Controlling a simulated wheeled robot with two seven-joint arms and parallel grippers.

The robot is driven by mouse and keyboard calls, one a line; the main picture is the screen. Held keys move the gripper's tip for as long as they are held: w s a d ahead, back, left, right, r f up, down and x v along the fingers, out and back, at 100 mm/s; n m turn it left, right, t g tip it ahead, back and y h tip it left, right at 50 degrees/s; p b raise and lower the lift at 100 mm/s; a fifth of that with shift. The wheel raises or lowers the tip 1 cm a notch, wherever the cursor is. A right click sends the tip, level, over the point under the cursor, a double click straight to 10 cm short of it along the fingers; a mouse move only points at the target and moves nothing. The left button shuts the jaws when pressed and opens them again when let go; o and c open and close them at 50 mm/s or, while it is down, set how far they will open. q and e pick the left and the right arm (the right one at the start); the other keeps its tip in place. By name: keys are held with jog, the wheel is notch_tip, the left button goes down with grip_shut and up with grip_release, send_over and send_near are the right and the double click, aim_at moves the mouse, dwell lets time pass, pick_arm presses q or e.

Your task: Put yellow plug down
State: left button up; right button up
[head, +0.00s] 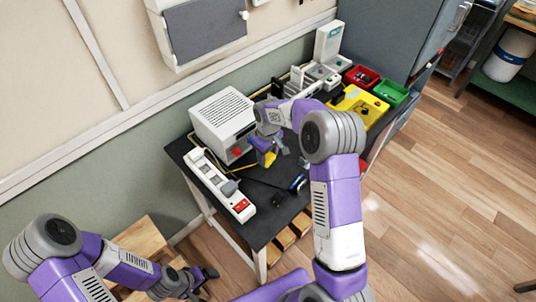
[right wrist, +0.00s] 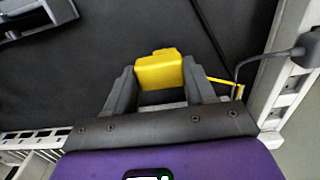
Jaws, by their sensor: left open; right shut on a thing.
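The yellow plug (right wrist: 160,72) is held between the two fingers of my right gripper (right wrist: 160,80) in the right wrist view, with the dark table top behind it. In the head view the yellow plug (head: 269,159) shows at the tip of my right gripper (head: 266,152), over the table in front of the white box-shaped device. I cannot tell whether the plug touches the table. My left gripper (head: 205,284) is open and empty, low at the lower left, off the table near a wooden stool.
The black table (head: 262,218) holds a white power strip (head: 215,180) at its left edge, a white device (head: 222,122) at the back, a yellow case (head: 362,104), a red bin (head: 361,77) and a green bin (head: 390,93). A dark phone-like item (head: 297,184) lies near the front edge.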

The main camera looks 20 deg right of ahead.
aim_at(268, 156)
jog(key=shift+f, duration=0.55)
jog(key=o, duration=1.2)
notch_tip(268, 156, up, 13)
jog(key=shift+r+p, duration=0.15)
jog(key=shift+p, duration=1.1)
